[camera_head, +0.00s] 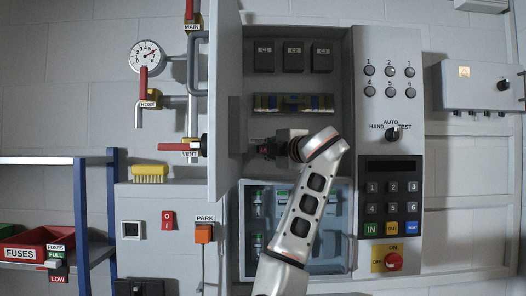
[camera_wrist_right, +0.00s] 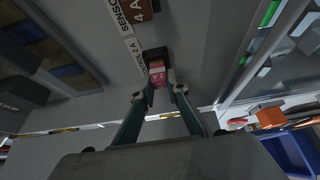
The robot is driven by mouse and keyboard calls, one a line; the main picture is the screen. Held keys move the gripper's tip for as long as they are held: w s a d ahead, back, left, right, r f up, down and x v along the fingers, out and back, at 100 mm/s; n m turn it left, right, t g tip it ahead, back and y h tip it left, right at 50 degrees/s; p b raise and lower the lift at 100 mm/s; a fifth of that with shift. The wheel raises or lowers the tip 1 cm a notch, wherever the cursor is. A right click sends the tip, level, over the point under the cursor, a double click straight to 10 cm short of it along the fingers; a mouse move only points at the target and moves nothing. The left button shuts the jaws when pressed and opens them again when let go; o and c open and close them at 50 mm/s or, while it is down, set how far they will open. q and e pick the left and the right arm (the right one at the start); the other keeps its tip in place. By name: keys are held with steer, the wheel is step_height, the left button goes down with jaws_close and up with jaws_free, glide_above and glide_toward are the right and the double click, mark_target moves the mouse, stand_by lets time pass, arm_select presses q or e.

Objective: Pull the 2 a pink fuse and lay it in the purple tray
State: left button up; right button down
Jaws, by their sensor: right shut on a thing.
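My right gripper (camera_head: 264,148) reaches into the open cabinet, below the row of blue and yellow parts. In the right wrist view its two fingers (camera_wrist_right: 160,92) are shut on the small pink fuse (camera_wrist_right: 157,74). The fuse is at the mouth of a dark socket (camera_wrist_right: 154,54) in the grey panel, next to printed labels; I cannot tell how deep it sits. In the head view the gripper hides the fuse. A blue-purple thing (camera_wrist_right: 291,150) at the lower right of the wrist view may be the purple tray; I cannot tell. My left gripper is not in view.
The open cabinet door (camera_head: 226,110) stands left of my right gripper. A brown block (camera_wrist_right: 140,10) sits near the socket. A panel with buttons and a knob (camera_head: 391,136) is at the right. A red fuses bin (camera_head: 38,243) stands on the left shelf.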

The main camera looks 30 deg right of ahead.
mark_target(264, 150)
steer(key=shift+s+a+b, duration=0.15)
steer(key=shift+s+a, duration=0.3)
steer(key=shift+s, duration=0.3)
steer(key=shift+s+a+b, duration=0.15)
steer(key=shift+s+a, duration=0.35)
steer(key=shift+s, duration=0.2)
steer(key=shift+s+a+b, duration=0.15)
steer(key=shift+s+a, duration=0.3)
steer(key=shift+s, duration=0.3)
steer(key=shift+d, duration=0.1)
